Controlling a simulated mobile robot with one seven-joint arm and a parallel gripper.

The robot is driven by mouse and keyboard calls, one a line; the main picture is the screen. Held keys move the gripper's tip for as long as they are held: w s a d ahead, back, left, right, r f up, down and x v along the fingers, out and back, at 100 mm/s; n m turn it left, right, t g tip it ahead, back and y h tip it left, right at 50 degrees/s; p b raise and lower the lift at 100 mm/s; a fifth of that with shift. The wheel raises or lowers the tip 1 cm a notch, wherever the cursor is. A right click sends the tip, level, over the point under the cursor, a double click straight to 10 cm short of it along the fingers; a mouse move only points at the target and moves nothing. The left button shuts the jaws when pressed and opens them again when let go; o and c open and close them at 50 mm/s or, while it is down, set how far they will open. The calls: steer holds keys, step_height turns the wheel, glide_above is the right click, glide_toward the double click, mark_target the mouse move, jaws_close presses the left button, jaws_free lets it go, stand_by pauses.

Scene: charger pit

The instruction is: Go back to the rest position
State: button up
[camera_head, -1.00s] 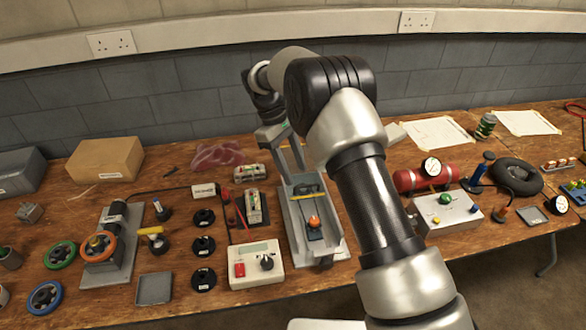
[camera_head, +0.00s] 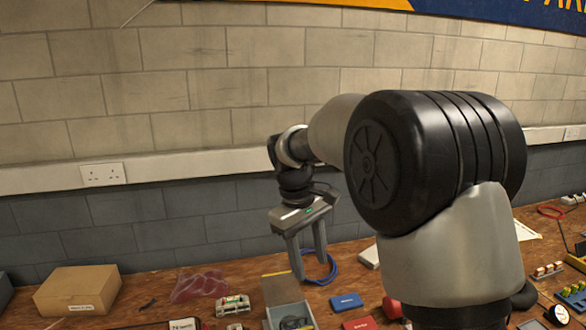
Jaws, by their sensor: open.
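My gripper (camera_head: 311,265) hangs above the back of the wooden bench, near the middle of the picture. Its two fingers point down and are apart, with nothing between them. My arm comes in from the right and covers much of the right side of the view. Below the gripper, the grey metal tray (camera_head: 281,292) shows only in part at the lower edge. The fingers appear to be above or behind the tray; the exact gap cannot be told.
A blue cable loop (camera_head: 334,268) lies behind the fingers. A blue block (camera_head: 346,301) and a red block (camera_head: 361,323) lie right of the tray. A cardboard box (camera_head: 78,290) stands at the left. The block wall (camera_head: 180,90) rises behind the bench.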

steer(key=s+d+r+m+t, duration=0.1)
steer(key=s+d+r+m, duration=0.1)
steer(key=s+d+r, duration=0.35)
steer(key=s+d+r+m+t+y+p, duration=0.1)
steer(key=s+d+m+t, duration=0.1)
steer(key=s, duration=0.7)
steer(key=s+d+r+m+t+y+p, duration=0.1)
steer(key=s+d+r+m+t, duration=0.1)
steer(key=s, duration=0.8)
steer(key=shift+d+r+m+t, duration=0.3)
steer(key=shift+d+m, duration=0.15)
steer(key=shift+m, duration=0.55)
